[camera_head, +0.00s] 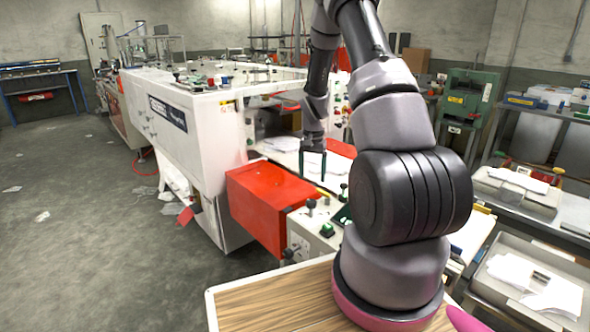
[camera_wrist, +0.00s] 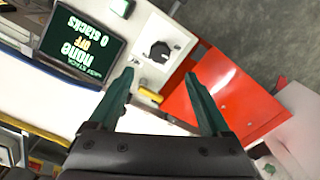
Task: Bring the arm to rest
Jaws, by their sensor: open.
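My gripper (camera_head: 313,172) hangs down in the middle of the head view, over the white machine's bed beside the red box. In the wrist view my gripper (camera_wrist: 160,88) shows two dark green fingers spread apart with nothing between them. My arm reaches from the wooden-topped base at the lower right up and over, then down to the gripper.
A large white machine (camera_head: 185,118) fills the left middle, with a red box (camera_head: 270,200) at its end. Trays with paper (camera_head: 530,285) stand at right. Floor (camera_head: 70,230) at left is open, with paper scraps.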

